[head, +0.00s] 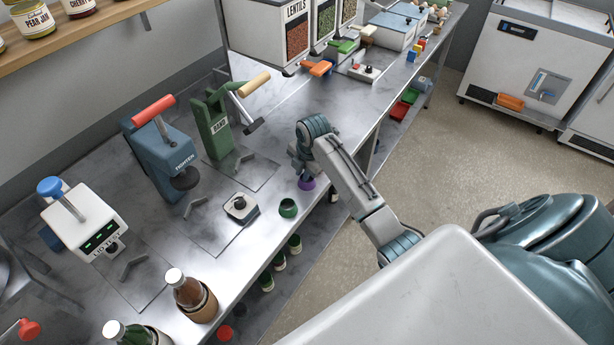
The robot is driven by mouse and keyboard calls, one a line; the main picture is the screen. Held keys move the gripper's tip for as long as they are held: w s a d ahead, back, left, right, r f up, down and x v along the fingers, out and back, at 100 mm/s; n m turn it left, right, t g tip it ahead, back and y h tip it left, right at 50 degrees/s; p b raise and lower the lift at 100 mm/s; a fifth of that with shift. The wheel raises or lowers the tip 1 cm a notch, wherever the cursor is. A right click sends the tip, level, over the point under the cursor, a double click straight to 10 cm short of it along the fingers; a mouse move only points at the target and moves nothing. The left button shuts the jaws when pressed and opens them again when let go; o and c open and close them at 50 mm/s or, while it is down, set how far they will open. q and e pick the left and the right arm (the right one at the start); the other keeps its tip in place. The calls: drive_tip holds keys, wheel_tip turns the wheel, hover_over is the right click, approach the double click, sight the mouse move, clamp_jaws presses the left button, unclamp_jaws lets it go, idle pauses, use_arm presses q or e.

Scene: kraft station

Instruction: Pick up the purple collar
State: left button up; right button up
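The purple collar (306,184) is a small ring near the front edge of the metal counter, just below my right gripper (303,172). My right gripper points down over it, and its fingers are small and partly hidden by the wrist. I cannot tell whether the fingers touch the collar or are open or shut. My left gripper is not in view.
A green collar (288,208) stands just left of the purple one. The green press (218,125), blue press (165,155) and white tester (85,220) stand farther back. Bottles (190,292) stand at the near left.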

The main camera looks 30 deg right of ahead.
drive_tip(key=shift+w+a+f, duration=0.1)
drive_tip(key=shift+f, duration=0.35)
drive_tip(key=shift+c, duration=0.4)
clamp_jaws()
drive_tip(key=shift+r, duration=0.1)
